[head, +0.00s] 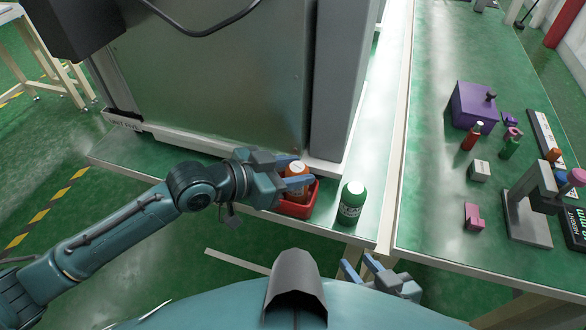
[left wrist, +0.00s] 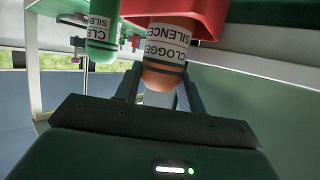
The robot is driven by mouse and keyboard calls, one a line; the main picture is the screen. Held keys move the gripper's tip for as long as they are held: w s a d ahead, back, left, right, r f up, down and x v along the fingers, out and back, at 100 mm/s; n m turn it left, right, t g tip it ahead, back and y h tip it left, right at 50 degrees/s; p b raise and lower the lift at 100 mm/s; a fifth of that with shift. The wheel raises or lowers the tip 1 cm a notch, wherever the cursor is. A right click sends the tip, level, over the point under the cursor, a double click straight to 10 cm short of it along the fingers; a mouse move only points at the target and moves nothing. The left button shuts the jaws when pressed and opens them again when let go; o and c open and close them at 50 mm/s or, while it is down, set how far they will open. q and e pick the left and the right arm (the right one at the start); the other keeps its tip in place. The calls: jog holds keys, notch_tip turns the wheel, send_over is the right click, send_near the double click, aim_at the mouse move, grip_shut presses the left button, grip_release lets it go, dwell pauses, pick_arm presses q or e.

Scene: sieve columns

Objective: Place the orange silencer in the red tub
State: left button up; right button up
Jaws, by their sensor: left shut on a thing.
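The orange silencer (head: 294,168), with a white label, is upright between the fingers of my left gripper (head: 297,174), which is shut on it. The red tub (head: 301,208) is directly below and around its lower part on the table. A finger hides part of the silencer, so I cannot tell whether it touches the tub's floor. In the left wrist view, the orange silencer (left wrist: 166,50) shows between the fingers, its label reading "CLOGGED", overlapping the red tub (left wrist: 208,18). My right gripper (head: 360,264) is open and empty near the table's front edge.
A green silencer (head: 351,204) stands just right of the tub. A large grey machine (head: 215,80) rises close behind. The right-hand table holds a purple box (head: 473,105), a grey stand (head: 528,215) and several small parts. Bare table lies right of the green silencer.

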pick_arm(q)
jog(key=shift+f, duration=0.15)
jog(key=o, duration=1)
jog(key=shift+o, duration=0.2)
jog(key=shift+r, duration=0.25)
jog(key=v, duration=1)
jog(key=s+a+f+n+t+y, duration=0.2)
jog(key=s+f+n+y, duration=0.1)
jog(key=f, duration=0.4)
jog(key=s+a+f+n+t+y, duration=0.2)
jog(key=s+f+n+y, duration=0.2)
jog(key=s+f+n, duration=0.2)
notch_tip(320, 180, down, 2)
jog(key=shift+a+n+t, duration=0.2)
jog(key=shift+n+t, duration=0.2)
